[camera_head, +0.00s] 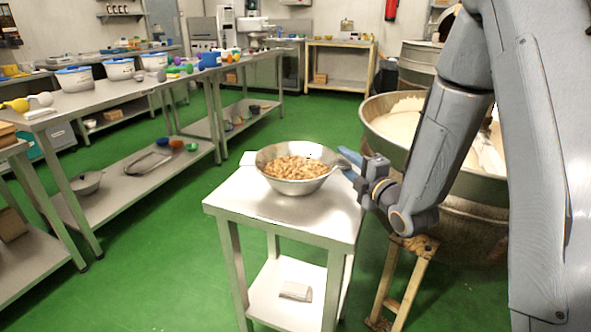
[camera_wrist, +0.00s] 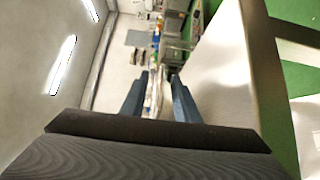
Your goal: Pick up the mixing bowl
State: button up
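The steel mixing bowl (camera_head: 293,186) stands upright on the small steel table, filled with light brown pieces that look like nuts. My gripper (camera_head: 346,162) is at the bowl's right side, level with its rim. Its two blue fingers, one above the other, point left at the bowl. In the wrist view my gripper (camera_wrist: 158,76) has its fingers apart, with a narrow pale strip between them. I cannot tell if that strip is the bowl's edge, or whether the fingers touch the bowl.
A large kettle (camera_head: 465,215) of pale mass stands right behind my arm. A long bench (camera_head: 118,92) with tubs runs along the left. Green floor (camera_head: 165,235) is clear between them.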

jog(key=shift+w+a, duration=0.35)
jog(key=shift+w, duration=0.25)
grip_shut()
jog(key=shift+r, duration=0.1)
